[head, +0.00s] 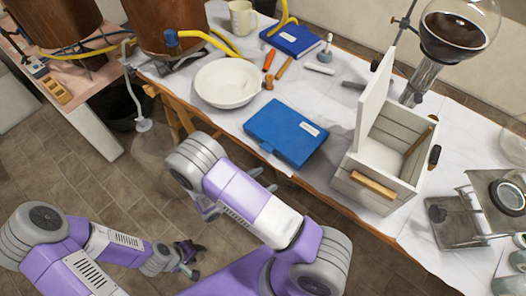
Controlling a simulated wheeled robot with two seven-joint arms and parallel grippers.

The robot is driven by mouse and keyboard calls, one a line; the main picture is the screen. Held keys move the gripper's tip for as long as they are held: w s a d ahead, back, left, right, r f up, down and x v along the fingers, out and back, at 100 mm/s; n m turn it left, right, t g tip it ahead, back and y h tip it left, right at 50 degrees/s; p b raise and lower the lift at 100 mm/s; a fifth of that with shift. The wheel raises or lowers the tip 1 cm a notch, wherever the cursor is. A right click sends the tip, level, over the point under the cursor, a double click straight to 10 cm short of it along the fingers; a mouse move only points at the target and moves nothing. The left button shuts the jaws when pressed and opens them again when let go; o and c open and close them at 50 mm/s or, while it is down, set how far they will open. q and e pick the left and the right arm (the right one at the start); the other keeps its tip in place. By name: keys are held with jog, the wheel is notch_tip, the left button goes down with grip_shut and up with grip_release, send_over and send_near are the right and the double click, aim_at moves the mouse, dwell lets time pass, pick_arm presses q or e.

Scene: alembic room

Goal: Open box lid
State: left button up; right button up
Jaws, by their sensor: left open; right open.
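The box (368,194) is made of pale boards and stands near the table's front edge at the right. A wooden handle bar is on its front face. Its white lid (371,104) stands upright on the left side, so the box is open at the top and its pale inside shows. My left gripper (190,259) is open and empty, low over the floor and far left of the box. My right gripper (267,184) is open in front of the table's edge, left of the box. My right arm hides much of it.
A blue book (285,132) lies left of the box, with a white bowl (226,83) beyond it. Small tools lie behind the book. A glass flask (458,35) stands behind the box, and a metal balance (455,220) stands to its right. Copper vessels (165,25) stand at the left.

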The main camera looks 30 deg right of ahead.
aim_at(265, 149)
jog(key=w+a+r+n+t+h, duration=0.2)
jog(key=w+r+t, duration=0.2)
jog(key=w+r, duration=0.1)
jog(key=x, duration=0.4)
jog(key=b+x, duration=0.1)
jog(key=x, duration=0.2)
jog(key=shift+w, duration=0.3)
jog(key=shift+a, duration=0.1)
jog(key=c, duration=0.8)
jog(key=shift+r, duration=0.15)
